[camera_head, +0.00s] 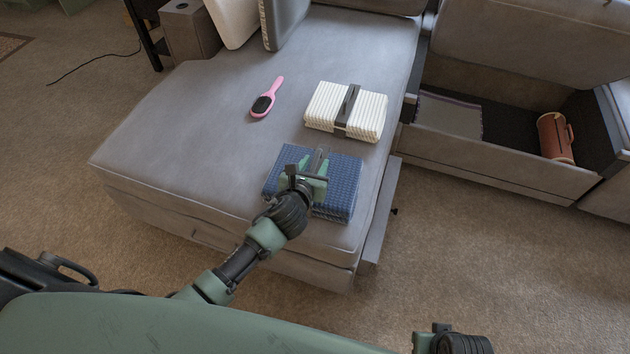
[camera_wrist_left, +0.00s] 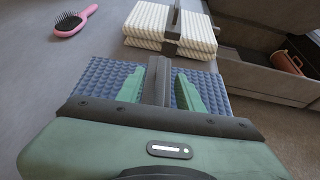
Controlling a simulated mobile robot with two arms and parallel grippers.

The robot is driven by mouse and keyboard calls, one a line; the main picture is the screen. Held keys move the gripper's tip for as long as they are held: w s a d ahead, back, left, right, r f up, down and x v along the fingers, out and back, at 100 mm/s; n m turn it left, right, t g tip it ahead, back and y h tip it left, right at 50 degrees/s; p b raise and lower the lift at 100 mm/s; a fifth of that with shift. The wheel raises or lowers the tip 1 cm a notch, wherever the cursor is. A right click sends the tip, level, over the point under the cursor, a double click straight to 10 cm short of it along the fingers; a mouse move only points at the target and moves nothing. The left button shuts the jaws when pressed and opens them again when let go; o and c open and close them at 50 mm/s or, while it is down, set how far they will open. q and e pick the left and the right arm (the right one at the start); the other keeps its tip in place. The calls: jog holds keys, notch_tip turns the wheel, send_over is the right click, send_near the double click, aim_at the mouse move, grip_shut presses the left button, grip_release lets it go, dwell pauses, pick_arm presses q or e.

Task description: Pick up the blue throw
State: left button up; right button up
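The blue throw (camera_head: 342,198) lies folded on the grey chaise seat (camera_head: 190,130), near its front right corner. A dark grey band (camera_wrist_left: 158,80) runs across its top. My left gripper (camera_head: 313,163) is over the throw, pointing down. In the left wrist view, its two green fingers (camera_wrist_left: 160,88) stand apart, one on each side of the band. I cannot tell whether they touch the band. Part of my right arm's end shows at the bottom edge of the head view; its fingers cannot be made out.
A cream ribbed throw (camera_head: 325,105) with a dark band lies just behind the blue one. A pink hairbrush (camera_head: 276,86) lies to its left. At right, an open sofa compartment (camera_head: 490,165) holds a folded grey cloth (camera_head: 450,115) and an orange-brown cylinder (camera_head: 553,138).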

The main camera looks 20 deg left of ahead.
pick_arm(q)
jog(key=shift+w+f, duration=0.1)
jog(key=shift+w, duration=0.1)
grip_shut()
dwell(1.2)
